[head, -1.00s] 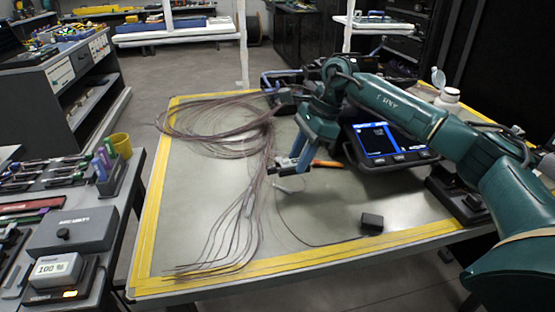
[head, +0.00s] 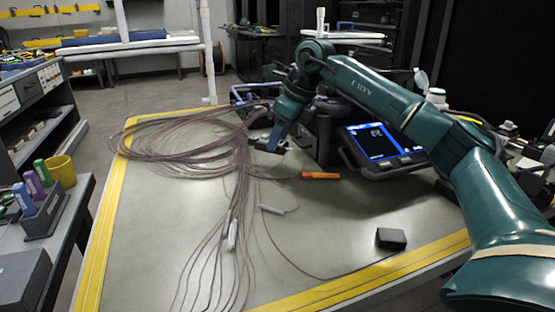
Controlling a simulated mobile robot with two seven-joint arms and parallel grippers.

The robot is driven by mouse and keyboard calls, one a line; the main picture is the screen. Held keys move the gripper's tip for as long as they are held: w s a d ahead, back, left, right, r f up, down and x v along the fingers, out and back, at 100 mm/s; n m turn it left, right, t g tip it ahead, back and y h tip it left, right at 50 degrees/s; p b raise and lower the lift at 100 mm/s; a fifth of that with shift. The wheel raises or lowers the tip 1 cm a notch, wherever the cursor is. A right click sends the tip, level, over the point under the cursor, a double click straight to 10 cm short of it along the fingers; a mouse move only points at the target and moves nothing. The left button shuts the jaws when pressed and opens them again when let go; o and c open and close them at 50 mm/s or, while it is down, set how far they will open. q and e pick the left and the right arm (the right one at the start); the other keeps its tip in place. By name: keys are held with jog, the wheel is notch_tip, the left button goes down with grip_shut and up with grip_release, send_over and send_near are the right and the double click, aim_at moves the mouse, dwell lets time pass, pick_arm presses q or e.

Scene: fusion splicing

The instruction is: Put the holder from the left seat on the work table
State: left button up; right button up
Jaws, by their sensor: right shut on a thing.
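My right gripper (head: 268,146) is above the work table (head: 330,230), over the right side of the fibre bundle, with its fingers pointing down. It is shut on a small dark piece at its fingertips, which looks like the holder; the fingers mostly hide it. The splicer (head: 382,145) with its lit blue screen stands on the table to the right, partly behind my right arm. Its left seat cannot be made out. My left gripper is not in view.
Thin brown fibres (head: 185,140) spread over the table's left half. An orange tool (head: 320,175), a small black box (head: 391,238) and a pale sleeve (head: 272,210) lie on the table. The front middle is mostly clear. A side bench (head: 70,230) stands at left.

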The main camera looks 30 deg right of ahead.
aim_at(282, 147)
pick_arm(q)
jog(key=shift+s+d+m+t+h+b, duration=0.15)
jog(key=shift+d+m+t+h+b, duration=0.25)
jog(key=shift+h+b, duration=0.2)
pick_arm(e)
notch_tip(282, 147, down, 5)
jog(key=shift+r, duration=0.2)
jog(key=shift+f, duration=0.1)
jog(key=o, duration=1)
pick_arm(q)
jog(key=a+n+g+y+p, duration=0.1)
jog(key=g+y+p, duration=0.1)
jog(key=p, duration=0.1)
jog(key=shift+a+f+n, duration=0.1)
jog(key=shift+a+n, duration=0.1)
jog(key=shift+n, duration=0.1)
pick_arm(e)
jog(key=v, duration=1.2)
jog(key=shift+w, duration=0.1)
